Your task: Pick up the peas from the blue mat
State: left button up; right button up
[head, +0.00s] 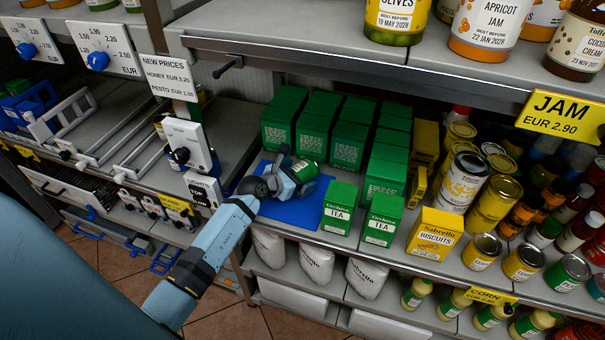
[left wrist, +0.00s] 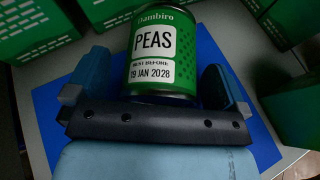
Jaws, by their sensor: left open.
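The peas are a green can with a white label (left wrist: 152,50), standing upright on the blue mat (left wrist: 48,100) in the left wrist view. In the head view the can (head: 305,171) shows partly behind my left gripper (head: 297,176), on the blue mat (head: 300,214). My left gripper is open, with one blue finger on each side of the can (left wrist: 155,92). Gaps show between the fingers and the can, and nothing is held. My right gripper is not in either view.
Green boxes (head: 330,143) stand close behind the mat. Green tea boxes (head: 338,208) stand at its right, and a yellow biscuits box (head: 434,234) farther right. A shelf (head: 300,58) with jars overhangs above. A white dispenser panel (head: 190,142) is to the left.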

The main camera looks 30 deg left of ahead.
pick_arm(q)
jog(key=c, duration=1.1)
jog(key=shift+c, duration=0.2)
jog(key=shift+r, duration=0.15)
